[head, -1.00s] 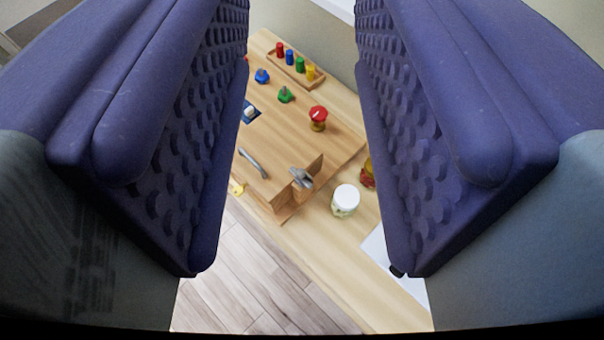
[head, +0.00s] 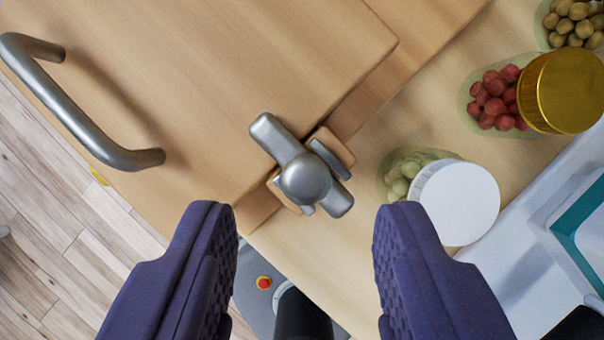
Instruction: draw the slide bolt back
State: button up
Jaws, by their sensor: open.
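The slide bolt (head: 305,178) is a grey metal bar with a round knob. It sits on small wooden blocks by the corner of a light wooden panel (head: 230,60) in the head view. The bar lies diagonally, from upper left to lower right. My gripper (head: 306,213) is open, with its two purple ribbed fingers to the left and right of the picture's lower middle. The bolt shows between and just beyond the fingertips. Neither finger appears to touch it. The gap between the fingers is empty.
A grey bar handle (head: 80,105) is on the panel at left. To the right stand a white-lidded jar (head: 458,203), a gold-lidded jar of red balls (head: 560,90) and another jar (head: 575,22). A white surface with a teal-lined tray (head: 580,235) is at lower right.

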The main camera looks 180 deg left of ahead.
aim_at(304, 184)
jog(key=b+x, duration=0.1)
jog(key=x, duration=0.2)
jog(key=shift+w+f, duration=0.1)
jog(key=shift+w, duration=0.05)
grip_shut()
jog(key=shift+s+d+p, duration=0.75)
jog(key=shift+s+d, duration=0.4)
grip_release()
jog(key=shift+d, duration=0.1)
